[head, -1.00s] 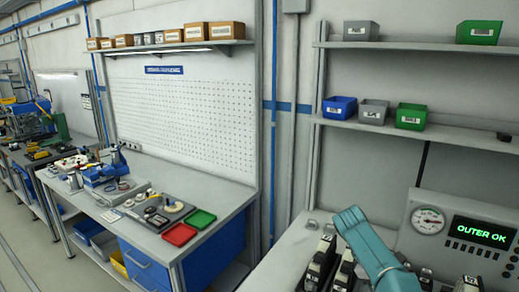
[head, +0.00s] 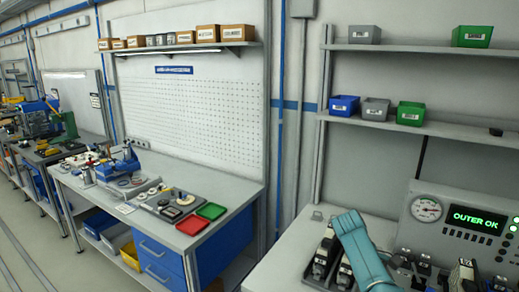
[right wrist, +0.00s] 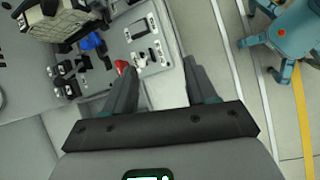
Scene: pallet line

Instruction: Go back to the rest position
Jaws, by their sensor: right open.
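My right gripper (right wrist: 160,88) shows in the right wrist view with its two dark fingers spread apart. It is open, with nothing between the fingers. Beyond the fingertips are a grey panel with switches (right wrist: 145,52) and a red knob (right wrist: 122,65), beside the left finger; I cannot tell the gap to them. In the head view a teal arm link of mine (head: 359,245) reaches up over the right-hand bench, and no gripper can be made out there. My left gripper is in neither view.
The right bench (head: 290,245) holds black-and-white devices (head: 325,250) and a console (head: 430,238) reading OUTER OK. A workbench (head: 225,190) at left carries a red tray (head: 192,225) and a green tray (head: 211,211). Bins (head: 376,109) stand on shelves. Floor at lower left is clear.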

